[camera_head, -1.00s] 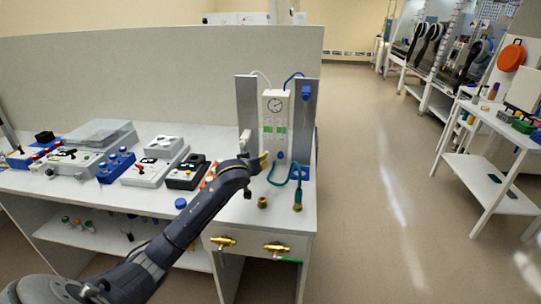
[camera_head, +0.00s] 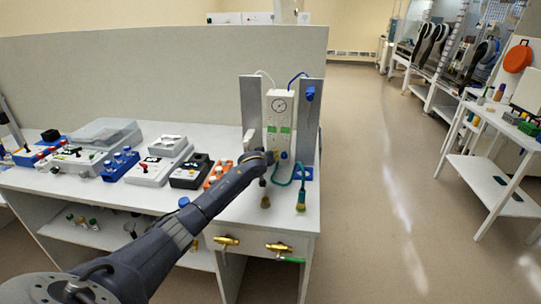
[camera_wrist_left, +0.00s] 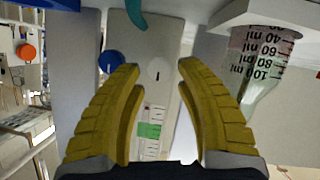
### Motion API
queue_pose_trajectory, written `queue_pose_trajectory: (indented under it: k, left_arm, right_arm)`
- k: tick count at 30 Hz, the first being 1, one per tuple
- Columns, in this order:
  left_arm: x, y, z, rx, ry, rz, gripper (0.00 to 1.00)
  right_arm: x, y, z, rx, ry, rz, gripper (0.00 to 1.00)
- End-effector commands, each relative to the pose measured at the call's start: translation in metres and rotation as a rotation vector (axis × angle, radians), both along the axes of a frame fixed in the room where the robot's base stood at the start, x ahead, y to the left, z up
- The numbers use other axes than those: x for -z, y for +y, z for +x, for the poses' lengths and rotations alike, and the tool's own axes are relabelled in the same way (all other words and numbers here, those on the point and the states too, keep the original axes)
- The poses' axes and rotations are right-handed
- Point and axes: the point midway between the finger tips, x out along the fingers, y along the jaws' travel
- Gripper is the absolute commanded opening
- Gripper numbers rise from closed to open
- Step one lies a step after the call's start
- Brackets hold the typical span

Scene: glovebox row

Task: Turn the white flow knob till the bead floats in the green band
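The white flow panel (camera_head: 279,112) stands upright on the bench's right end, with a round gauge (camera_head: 279,105) and two green bands (camera_head: 286,130). The white flow knob (camera_wrist_left: 157,70) has a dark mark and lies between my left gripper's fingertips. My left gripper (camera_wrist_left: 158,72) is open, its yellow fingers apart on either side of the knob. In the head view my arm hides the white knob. A blue knob (camera_wrist_left: 111,62) sits just outside one finger. My right gripper is not in view.
A graduated clear container (camera_wrist_left: 257,62) is close by in the wrist view. Teal tubing (camera_head: 284,183) and brass fittings (camera_head: 301,205) are at the panel's foot. Control boxes (camera_head: 190,171) fill the bench to the left.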

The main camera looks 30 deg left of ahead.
Motion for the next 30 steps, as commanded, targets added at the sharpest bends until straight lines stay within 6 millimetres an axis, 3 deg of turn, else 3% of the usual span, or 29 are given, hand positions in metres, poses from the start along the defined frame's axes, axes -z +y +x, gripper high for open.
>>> queue_pose_trajectory:
  k: [9,25,30]
  left_arm:
    - [0.008,0.004,0.02,0.001,0.0,-0.003,0.35]
    - [0.01,0.006,0.024,0.001,-0.001,-0.001,0.36]
    - [0.01,0.006,0.024,0.001,-0.001,-0.001,0.16]
  right_arm:
    - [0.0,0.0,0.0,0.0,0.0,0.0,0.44]
    - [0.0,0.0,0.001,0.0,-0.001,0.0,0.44]
    - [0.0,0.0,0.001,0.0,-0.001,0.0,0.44]
